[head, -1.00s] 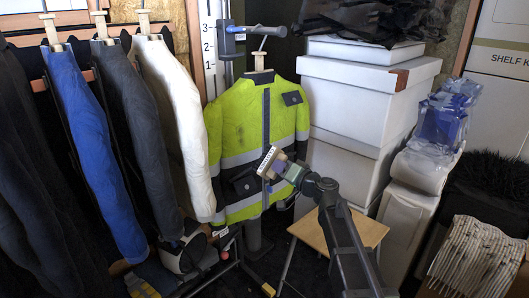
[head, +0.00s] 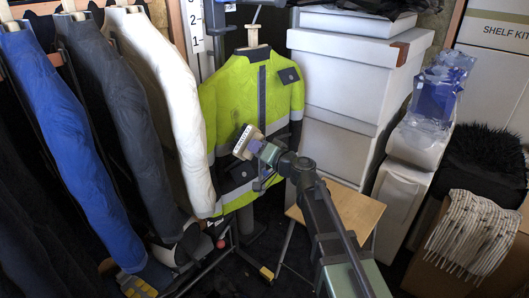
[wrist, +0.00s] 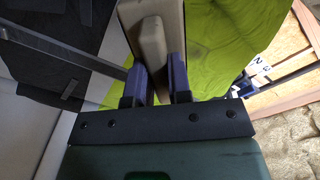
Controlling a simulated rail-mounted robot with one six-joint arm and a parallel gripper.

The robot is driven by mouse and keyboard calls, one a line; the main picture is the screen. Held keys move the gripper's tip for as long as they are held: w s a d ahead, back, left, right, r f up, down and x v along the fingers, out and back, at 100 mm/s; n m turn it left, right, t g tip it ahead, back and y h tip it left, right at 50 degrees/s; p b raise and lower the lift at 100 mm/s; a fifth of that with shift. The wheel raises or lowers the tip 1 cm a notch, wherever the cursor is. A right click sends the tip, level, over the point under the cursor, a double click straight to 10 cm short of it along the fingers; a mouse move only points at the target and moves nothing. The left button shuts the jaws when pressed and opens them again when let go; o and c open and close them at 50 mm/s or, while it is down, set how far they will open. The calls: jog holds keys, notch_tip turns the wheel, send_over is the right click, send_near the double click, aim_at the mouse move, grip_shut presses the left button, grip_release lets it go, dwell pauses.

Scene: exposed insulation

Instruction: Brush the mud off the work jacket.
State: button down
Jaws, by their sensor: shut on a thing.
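The work jacket (head: 284,105) is yellow-green with grey bands and dark pockets. It hangs upright on a stand in the middle of the head view, and its cloth (wrist: 225,45) fills the upper right of the wrist view. A faint dark smudge (wrist: 201,52) shows on the cloth there. My gripper (head: 262,151) is in front of the jacket's lower front. It is shut on a brush (head: 245,141) with a pale wooden body; its handle (wrist: 151,45) sits between my fingers (wrist: 153,80). I cannot tell whether the bristles touch the cloth.
White, grey and blue garments (head: 55,130) hang close at the left. White boxes (head: 345,75) are stacked behind at the right. A small wooden stool (head: 352,212) stands right of the jacket, below my arm.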

aim_at(249, 134)
jog(key=shift+w+a, duration=0.2)
jog(key=shift+x, duration=0.9)
dwell(0.5)
notch_tip(249, 134, up, 4)
jog(key=p, duration=0.3)
jog(key=shift+d+f+p, duration=0.1)
jog(key=shift+p, duration=0.25)
notch_tip(249, 134, up, 4)
jog(key=p, duration=0.3)
jog(key=shift+w+f+p, duration=0.1)
jog(key=shift+f+p, duration=0.15)
jog(key=shift+p, duration=0.05)
notch_tip(249, 134, up, 4)
jog(key=p, duration=0.3)
jog(key=shift+f+p, duration=0.15)
jog(key=shift+p, duration=0.15)
jog(key=shift+f, duration=0.15)
notch_tip(249, 134, down, 7)
jog(key=b, duration=0.7)
jog(key=shift+f, duration=0.1)
jog(key=shift+f+b, duration=0.1)
jog(key=shift+b, duration=0.25)
